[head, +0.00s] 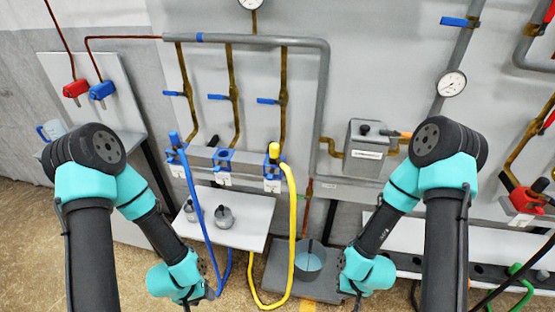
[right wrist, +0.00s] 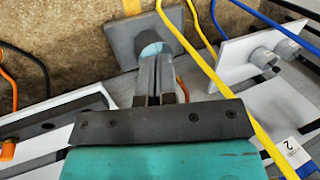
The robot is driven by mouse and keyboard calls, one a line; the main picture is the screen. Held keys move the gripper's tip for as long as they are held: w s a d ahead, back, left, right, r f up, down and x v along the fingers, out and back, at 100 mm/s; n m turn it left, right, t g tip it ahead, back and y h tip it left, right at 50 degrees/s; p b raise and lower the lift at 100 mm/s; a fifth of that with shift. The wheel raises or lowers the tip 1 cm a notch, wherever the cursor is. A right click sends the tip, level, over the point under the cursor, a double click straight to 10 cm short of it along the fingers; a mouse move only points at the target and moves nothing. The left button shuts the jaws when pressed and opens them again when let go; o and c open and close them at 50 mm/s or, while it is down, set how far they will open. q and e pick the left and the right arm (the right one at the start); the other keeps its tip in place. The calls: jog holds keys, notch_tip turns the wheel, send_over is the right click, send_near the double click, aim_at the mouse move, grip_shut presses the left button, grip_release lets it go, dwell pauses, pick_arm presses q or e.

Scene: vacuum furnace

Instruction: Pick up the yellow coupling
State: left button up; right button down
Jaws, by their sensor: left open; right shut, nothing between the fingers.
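The yellow coupling (head: 274,151) is the upright end of the yellow hose (head: 293,215). It sits at the rightmost of three blue fittings on the grey panel in the head view. My left gripper (head: 188,304) is open, low at the bottom of the head view, well below and left of the coupling; its fingers barely show. My right gripper (head: 356,298) is low and right of the hose. Its fingers (right wrist: 158,76) are shut and empty in the right wrist view, pointing towards the bucket. The yellow hose (right wrist: 220,90) crosses that view; the coupling is not seen there.
A blue hose (head: 190,195) hangs from the leftmost fitting. A white shelf (head: 250,210) bears grey metal parts (head: 224,217). A bucket (head: 309,262) stands on a grey plate right of the yellow hose. A grey box (head: 367,150) and pipes are on the wall.

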jog(key=c, duration=1.8)
grip_release()
jog(key=o, duration=1.2)
jog(key=shift+w, duration=0.1)
